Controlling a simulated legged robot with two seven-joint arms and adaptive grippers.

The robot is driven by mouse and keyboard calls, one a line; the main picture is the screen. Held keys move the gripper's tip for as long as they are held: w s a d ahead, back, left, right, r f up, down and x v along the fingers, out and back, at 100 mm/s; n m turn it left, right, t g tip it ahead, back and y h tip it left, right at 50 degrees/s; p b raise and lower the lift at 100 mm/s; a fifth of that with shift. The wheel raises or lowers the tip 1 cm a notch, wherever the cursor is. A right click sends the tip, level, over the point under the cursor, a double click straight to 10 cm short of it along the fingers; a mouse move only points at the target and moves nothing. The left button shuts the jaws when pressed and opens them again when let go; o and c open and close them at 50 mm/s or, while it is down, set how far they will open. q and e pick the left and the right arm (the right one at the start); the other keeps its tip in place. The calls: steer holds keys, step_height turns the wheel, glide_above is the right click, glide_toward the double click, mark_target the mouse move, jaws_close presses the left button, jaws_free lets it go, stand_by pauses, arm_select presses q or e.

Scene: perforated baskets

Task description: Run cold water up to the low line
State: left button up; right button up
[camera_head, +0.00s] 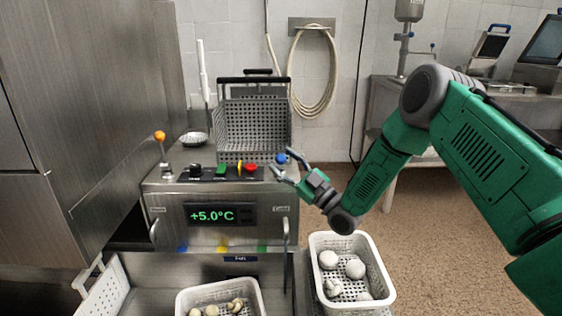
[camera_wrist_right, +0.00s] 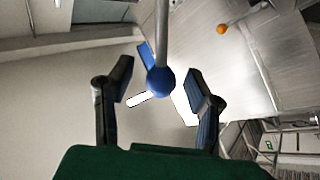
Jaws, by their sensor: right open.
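A blue ball knob (camera_head: 281,158) stands at the right end of the steel machine's top. In the wrist view the blue knob (camera_wrist_right: 160,81) sits on a metal rod, between my right fingers. My right gripper (camera_head: 281,164) is open, with its fingertips on either side of the knob; contact cannot be told. The right gripper (camera_wrist_right: 160,88) shows both fingers apart in the wrist view. The display (camera_head: 222,214) reads +5.0°C. No water or low line can be made out. My left gripper is out of view.
A perforated metal basket (camera_head: 252,122) stands behind the black, green, yellow and red controls. White baskets with pale round items stand at lower right (camera_head: 385,284) and bottom centre (camera_head: 183,300). A coiled hose (camera_head: 330,75) hangs on the wall.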

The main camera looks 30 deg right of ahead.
steer(key=v, duration=1.1)
steer(key=shift+f, duration=0.2)
steer(key=shift+d, duration=0.1)
stand_by(6.6)
